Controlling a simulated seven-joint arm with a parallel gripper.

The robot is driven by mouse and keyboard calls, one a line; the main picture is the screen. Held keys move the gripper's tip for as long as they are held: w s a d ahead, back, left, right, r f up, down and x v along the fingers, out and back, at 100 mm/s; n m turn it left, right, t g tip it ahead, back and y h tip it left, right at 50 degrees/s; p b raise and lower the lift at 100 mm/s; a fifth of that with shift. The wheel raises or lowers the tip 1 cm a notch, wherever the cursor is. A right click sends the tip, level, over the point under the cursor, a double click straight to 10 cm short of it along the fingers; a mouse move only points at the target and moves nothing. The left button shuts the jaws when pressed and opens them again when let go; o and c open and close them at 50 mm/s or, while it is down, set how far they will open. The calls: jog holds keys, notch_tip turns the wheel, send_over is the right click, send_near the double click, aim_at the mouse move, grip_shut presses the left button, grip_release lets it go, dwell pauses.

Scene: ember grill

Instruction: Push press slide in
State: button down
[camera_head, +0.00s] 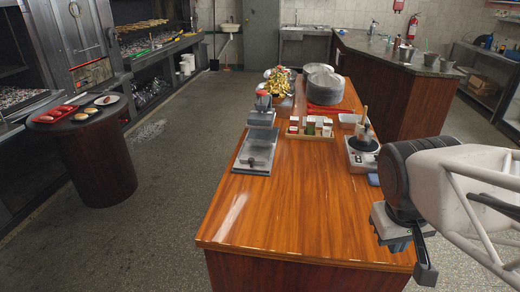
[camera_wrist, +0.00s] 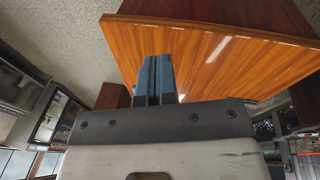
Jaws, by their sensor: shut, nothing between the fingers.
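The press (camera_head: 262,118) is a grey metal device with a red part on top, standing on the left side of the wooden counter. Its flat grey slide (camera_head: 254,158) sticks out toward the counter's front, with a small dark knob on it. My gripper (camera_head: 398,246) is at the right of the head view, beyond the counter's right edge and well apart from the press. In the wrist view my gripper's blue fingers (camera_wrist: 153,75) are together and empty, pointing toward the counter. The press is not visible in the wrist view.
The wooden counter (camera_head: 290,215) is clear at its front. A round table (camera_head: 95,150) with food is at left.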

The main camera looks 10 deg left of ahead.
jog(key=w+a+f+n+t+h, duration=0.2)
jog(key=w+a+n+h, duration=0.2)
jog(key=w+a+n, duration=0.55)
jog(key=w+a+f+n+t+h, duration=0.1)
jog(key=w+a+f+n+h, duration=0.4)
jog(key=w, duration=0.7)
jog(key=w+a+f+n+t+y, duration=0.1)
jog(key=w+a+f+n+t, duration=0.1)
jog(key=a, duration=0.7)
jog(key=w+a+f+n+t+y, duration=0.1)
jog(key=w+a+f+n+t, duration=0.1)
jog(key=a+n+t, duration=0.2)
jog(key=w+a+f+n+t+y, duration=0.1)
jog(key=a+n, duration=0.6)
jog(key=a, duration=0.8)
jog(key=shift+w+a+f+n+t, duration=0.2)
jog(key=shift+w+f+t, duration=0.3)
jog(key=shift+t, duration=0.2)
jog(key=shift+w+a+f+n+t, duration=0.15)
jog(key=shift+w+f+t, duration=0.25)
jog(key=shift+t, duration=0.3)
jog(key=shift+w+d, duration=0.1)
jog(key=x, duration=1.3)
jog(key=shift+w+d+f, duration=0.15)
jog(key=shift+w, duration=0.2)
